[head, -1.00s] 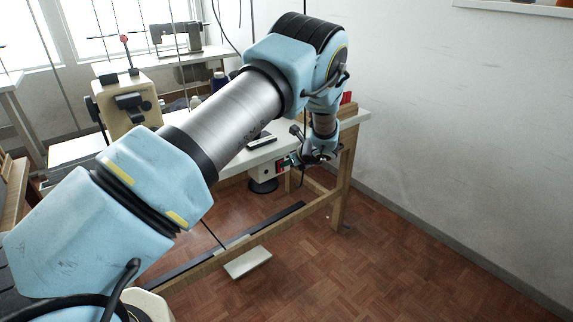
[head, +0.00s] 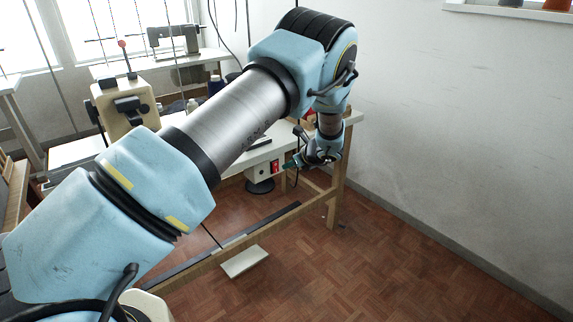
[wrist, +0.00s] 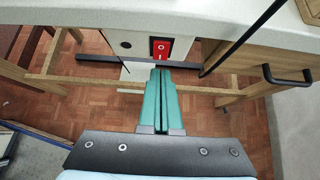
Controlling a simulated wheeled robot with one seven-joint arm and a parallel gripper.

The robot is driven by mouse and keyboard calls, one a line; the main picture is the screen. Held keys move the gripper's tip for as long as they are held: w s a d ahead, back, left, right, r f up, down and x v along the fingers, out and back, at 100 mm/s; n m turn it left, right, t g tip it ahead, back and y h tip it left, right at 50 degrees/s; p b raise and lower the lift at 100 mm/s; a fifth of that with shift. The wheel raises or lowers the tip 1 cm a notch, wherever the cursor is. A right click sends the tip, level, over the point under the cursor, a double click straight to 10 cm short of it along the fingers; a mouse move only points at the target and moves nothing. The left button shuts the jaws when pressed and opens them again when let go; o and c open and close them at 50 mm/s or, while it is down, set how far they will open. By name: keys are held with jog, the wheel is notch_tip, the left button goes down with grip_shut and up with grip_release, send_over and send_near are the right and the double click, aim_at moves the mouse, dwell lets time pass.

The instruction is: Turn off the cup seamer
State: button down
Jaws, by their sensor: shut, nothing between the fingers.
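A red switch (wrist: 161,48) with white marks sits on a pale box (wrist: 125,42) under the worktable's front edge. In the head view the switch (head: 276,167) shows as a small red patch, and the box (head: 262,172) hangs below the tabletop. My gripper (wrist: 161,70) has green fingers shut together with nothing between them. In the wrist view the fingertips point at the switch and appear just below it. I cannot tell whether they touch it. In the head view my gripper (head: 288,165) is just right of the switch. The switch's position is too small to read.
A cream sewing machine (head: 125,108) stands on the worktable, partly behind my arm. A dark rod (wrist: 240,40) and a black handle (wrist: 287,75) are right of my fingers. A pale pedal (head: 244,262) lies low. Open floor (head: 400,260) is at the right.

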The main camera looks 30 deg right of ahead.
jog(key=w+r+b+v, duration=0.1)
jog(key=v, duration=0.8)
jog(key=shift+r, duration=0.5)
jog(key=shift+w+a, duration=0.15)
jog(key=shift+a, duration=0.05)
jog(key=w+a+r+n+g+y+p, duration=0.1)
jog(key=a+r+n+g, duration=0.25)
jog(key=a+n, duration=0.65)
jog(key=w+a+r+n+g+p, duration=0.1)
jog(key=a+r+n+g+p, duration=0.2)
jog(key=a, duration=1.2)
jog(key=s+a+r+n+h+p, duration=0.1)
jog(key=s+a+r+n, duration=0.3)
jog(key=s+a+n, duration=0.3)
jog(key=s+a+r+n+g+h, duration=0.1)
jog(key=s+a+r+n+h, duration=0.1)
jog(key=s+a+r+n, duration=0.2)
jog(key=s+a+n, duration=0.3)
jog(key=a+n, duration=0.5)
jog(key=a, duration=0.2)
jog(key=shift+s+r+p, duration=0.3)
jog(key=shift+s+p, duration=0.05)
jog(key=shift+p, duration=0.05)
jog(key=shift+g, duration=0.25)
